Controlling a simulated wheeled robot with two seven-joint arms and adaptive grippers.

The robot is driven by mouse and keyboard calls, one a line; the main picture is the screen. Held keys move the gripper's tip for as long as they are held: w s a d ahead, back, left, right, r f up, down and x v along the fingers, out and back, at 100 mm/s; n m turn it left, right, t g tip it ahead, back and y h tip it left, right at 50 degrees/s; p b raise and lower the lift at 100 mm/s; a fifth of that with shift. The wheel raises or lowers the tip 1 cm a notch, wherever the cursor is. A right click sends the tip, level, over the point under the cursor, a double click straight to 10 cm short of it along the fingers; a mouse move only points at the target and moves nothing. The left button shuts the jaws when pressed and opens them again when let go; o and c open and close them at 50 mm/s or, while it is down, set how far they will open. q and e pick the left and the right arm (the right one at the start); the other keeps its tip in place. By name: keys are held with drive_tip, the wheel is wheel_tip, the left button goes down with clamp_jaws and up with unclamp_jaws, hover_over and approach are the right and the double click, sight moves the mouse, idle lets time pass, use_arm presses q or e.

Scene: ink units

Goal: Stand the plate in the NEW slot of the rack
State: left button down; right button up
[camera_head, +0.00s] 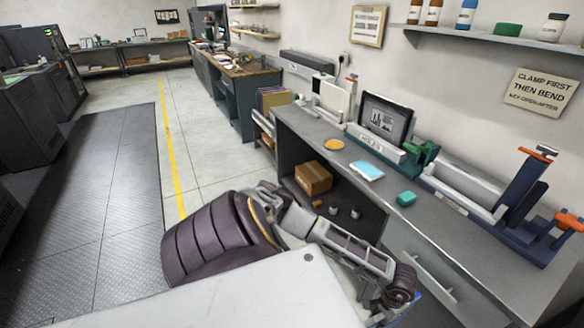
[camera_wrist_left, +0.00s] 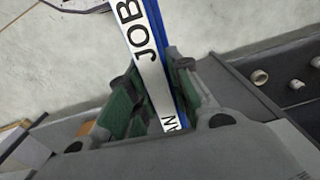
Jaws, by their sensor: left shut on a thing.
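My left gripper (camera_head: 398,290) is low in the head view, in front of the bench; its fingertips are partly hidden. In the left wrist view its green-padded fingers (camera_wrist_left: 150,105) are shut on a thin blue-edged plate (camera_wrist_left: 160,20) seen nearly edge-on. A white strip along it reads "JOB", with more letters partly covered by the fingers. A sliver of blue (camera_head: 417,298) shows beside the gripper in the head view. A teal stand with a dark framed panel (camera_head: 385,118) is on the bench. I cannot read a NEW label or tell which holder is the rack. My right gripper is not in view.
The grey bench (camera_head: 440,225) holds a yellow disc (camera_head: 333,144), a light-blue pad (camera_head: 367,170), a green block (camera_head: 406,199) and a long clamp fixture (camera_head: 470,190). A cardboard box (camera_head: 313,178) sits underneath. Bare benchtop lies around the green block.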

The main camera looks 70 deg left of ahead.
use_arm(q)
drive_tip(key=w+d+r, duration=0.1)
drive_tip(key=w, duration=0.1)
drive_tip(key=w+d+r, duration=0.1)
drive_tip(key=d, duration=0.1)
drive_tip(key=shift+w+d+r, duration=0.2)
drive_tip(key=shift+w+r, duration=0.2)
